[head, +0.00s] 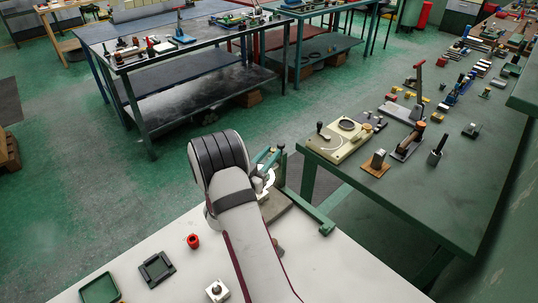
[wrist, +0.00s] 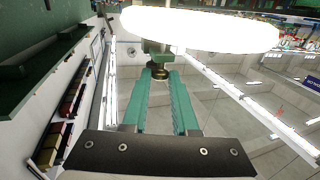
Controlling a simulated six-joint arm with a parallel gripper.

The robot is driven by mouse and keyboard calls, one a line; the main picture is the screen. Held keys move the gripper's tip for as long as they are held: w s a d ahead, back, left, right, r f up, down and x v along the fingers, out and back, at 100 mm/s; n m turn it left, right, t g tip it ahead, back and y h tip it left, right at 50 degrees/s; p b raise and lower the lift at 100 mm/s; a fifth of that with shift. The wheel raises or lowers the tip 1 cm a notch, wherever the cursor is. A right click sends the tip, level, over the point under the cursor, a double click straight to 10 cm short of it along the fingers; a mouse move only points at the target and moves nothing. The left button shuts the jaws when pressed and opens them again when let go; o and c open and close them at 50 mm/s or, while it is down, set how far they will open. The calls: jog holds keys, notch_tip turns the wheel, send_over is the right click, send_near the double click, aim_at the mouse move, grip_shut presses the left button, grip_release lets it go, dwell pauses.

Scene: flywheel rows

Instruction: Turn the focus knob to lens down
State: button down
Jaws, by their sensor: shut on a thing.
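In the wrist view my gripper (wrist: 159,74) has two long teal fingers. They are shut on a small round brass and dark knob (wrist: 158,73) at their tips. A teal block (wrist: 156,47) sits directly behind the knob, partly covered by a glaring white oval (wrist: 200,28). I see no lens markings, so I cannot tell which way the knob is turned. In the head view my arm hides most of the knob's place; only teal parts (head: 268,158) and a grey base (head: 274,207) show beside it.
The white table holds a red knob-like piece (head: 193,241), a dark green frame (head: 156,269), a green tray (head: 100,289) and a small white block (head: 217,290). A green bench (head: 455,185) at right carries a cream box (head: 342,140) and several tools. The table's front right is clear.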

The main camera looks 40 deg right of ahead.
jog(key=shift+w+m+g, duration=0.1)
jog(key=shift+m+g, duration=0.2)
jog(key=shift+g, duration=0.1)
jog(key=m+g, duration=0.1)
jog(key=g, duration=0.1)
jog(key=m+g, duration=0.2)
jog(key=g, duration=0.1)
jog(key=shift+w+a+m+g+h, duration=0.1)
jog(key=shift+w+m+g+h, duration=0.2)
jog(key=shift+w+h, duration=0.1)
jog(key=m+g, duration=0.1)
jog(key=g, duration=0.1)
jog(key=m+g+y, duration=0.1)
jog(key=m+g, duration=0.1)
jog(key=m+g+y, duration=0.1)
jog(key=g, duration=0.2)
jog(key=shift+w+m, duration=0.3)
jog(key=shift+w, duration=0.1)
jog(key=shift+d+m+g, duration=0.2)
jog(key=shift+m+g, duration=0.1)
jog(key=shift+g, duration=0.1)
jog(key=c, duration=0.7)
grip_release()
jog(key=shift+r, duration=0.1)
